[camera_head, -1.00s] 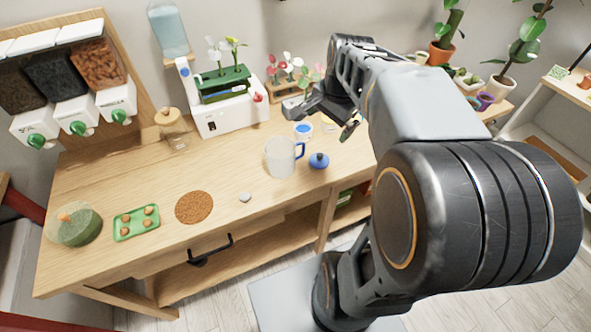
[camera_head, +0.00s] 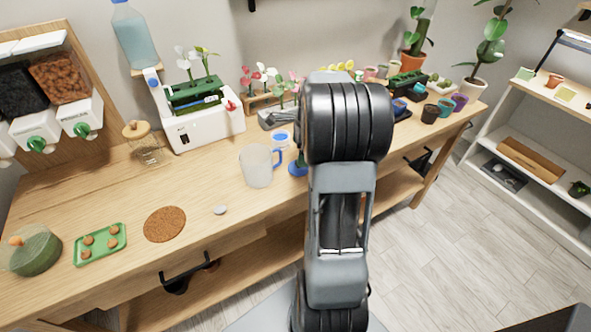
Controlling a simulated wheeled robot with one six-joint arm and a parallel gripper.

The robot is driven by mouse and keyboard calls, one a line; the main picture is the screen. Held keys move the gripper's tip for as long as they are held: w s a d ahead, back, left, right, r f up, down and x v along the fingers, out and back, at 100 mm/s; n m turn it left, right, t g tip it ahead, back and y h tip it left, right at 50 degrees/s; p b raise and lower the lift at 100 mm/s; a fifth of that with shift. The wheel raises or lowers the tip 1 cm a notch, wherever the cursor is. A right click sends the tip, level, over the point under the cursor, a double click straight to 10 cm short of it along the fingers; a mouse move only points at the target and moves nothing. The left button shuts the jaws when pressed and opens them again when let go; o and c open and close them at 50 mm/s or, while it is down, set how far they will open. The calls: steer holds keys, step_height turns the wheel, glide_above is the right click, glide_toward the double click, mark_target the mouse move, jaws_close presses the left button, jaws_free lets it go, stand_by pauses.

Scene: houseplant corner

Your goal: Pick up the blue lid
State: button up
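The blue lid (camera_head: 297,169) lies on the wooden workbench, just right of a frosted mug (camera_head: 257,167) with a blue handle. My arm covers the right part of the lid, so only its left side and part of its knob show. My arm stands upright in the middle of the picture and hides the bench behind it. My gripper is hidden behind the arm, so its distance to the lid and its fingers cannot be seen.
A white-and-blue cup (camera_head: 281,139) stands behind the lid. A white machine (camera_head: 197,125) and a wire-sided jar (camera_head: 144,147) stand farther left. A brown round mat (camera_head: 165,224), a grey stone (camera_head: 220,209) and a green tray (camera_head: 100,243) lie front left. Small pots (camera_head: 430,113) crowd the right end.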

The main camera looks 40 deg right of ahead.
mark_target(293, 169)
steer(key=shift+w+a+f, duration=0.1)
steer(key=shift+a+f, duration=0.05)
steer(key=shift+f, duration=0.8)
steer(key=shift+w+a+f, duration=0.1)
steer(key=shift+a+f, duration=0.05)
steer(key=shift+f, duration=0.75)
steer(key=shift+a+f, duration=0.15)
steer(key=shift+f, duration=0.8)
steer(key=shift+c, duration=0.5)
steer(key=c, duration=0.8)
steer(key=shift+r, duration=0.1)
steer(key=shift+c, duration=0.2)
